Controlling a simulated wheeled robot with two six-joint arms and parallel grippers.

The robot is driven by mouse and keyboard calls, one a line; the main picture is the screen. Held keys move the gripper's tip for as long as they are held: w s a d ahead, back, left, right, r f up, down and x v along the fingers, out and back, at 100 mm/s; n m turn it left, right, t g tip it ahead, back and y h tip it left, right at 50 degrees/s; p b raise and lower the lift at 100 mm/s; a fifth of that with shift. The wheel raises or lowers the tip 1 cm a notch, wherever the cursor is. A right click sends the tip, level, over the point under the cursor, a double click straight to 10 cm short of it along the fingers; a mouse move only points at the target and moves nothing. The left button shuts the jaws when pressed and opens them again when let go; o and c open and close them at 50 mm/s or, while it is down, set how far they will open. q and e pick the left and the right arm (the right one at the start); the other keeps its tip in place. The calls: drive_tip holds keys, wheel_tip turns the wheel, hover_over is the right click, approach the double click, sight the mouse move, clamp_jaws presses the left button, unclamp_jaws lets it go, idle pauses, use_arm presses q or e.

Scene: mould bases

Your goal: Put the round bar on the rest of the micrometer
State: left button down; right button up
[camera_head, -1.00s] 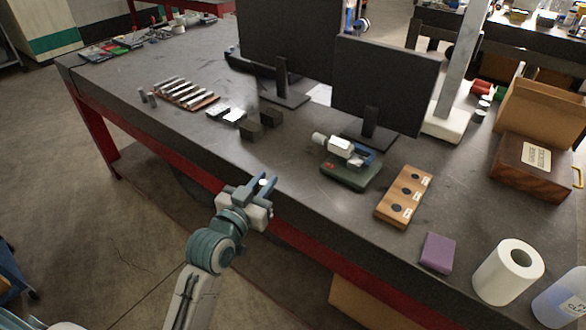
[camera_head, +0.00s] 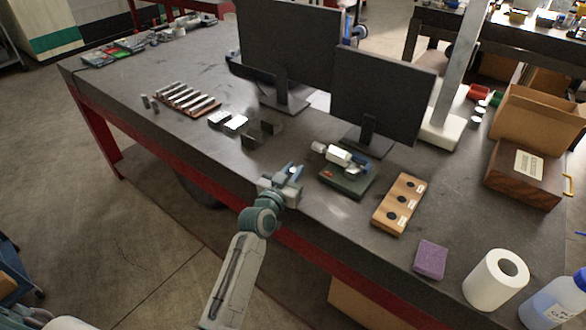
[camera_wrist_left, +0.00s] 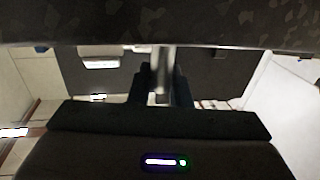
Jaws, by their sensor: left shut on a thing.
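The micrometer (camera_head: 340,155), with a white barrel and blue frame, stands on a green base (camera_head: 345,183) in front of the right monitor. My left gripper (camera_head: 292,170) is at the bench's front edge, left of the green base and apart from it. It is shut on the round bar, a slim light-grey cylinder (camera_wrist_left: 162,68) that shows between the fingers in the left wrist view. In the head view the bar is too small to make out clearly. My right gripper is not in view.
Two dark blocks (camera_head: 258,133) lie behind my left gripper. A wooden block with dark holes (camera_head: 398,203) is right of the micrometer. A purple sponge (camera_head: 431,260) and a paper roll (camera_head: 496,280) are farther right. Two monitors stand behind.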

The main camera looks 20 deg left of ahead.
use_arm(q)
drive_tip(key=shift+f, duration=0.2)
drive_tip(key=c, duration=1.3)
unclamp_jaws()
drive_tip(key=shift+c, duration=0.2)
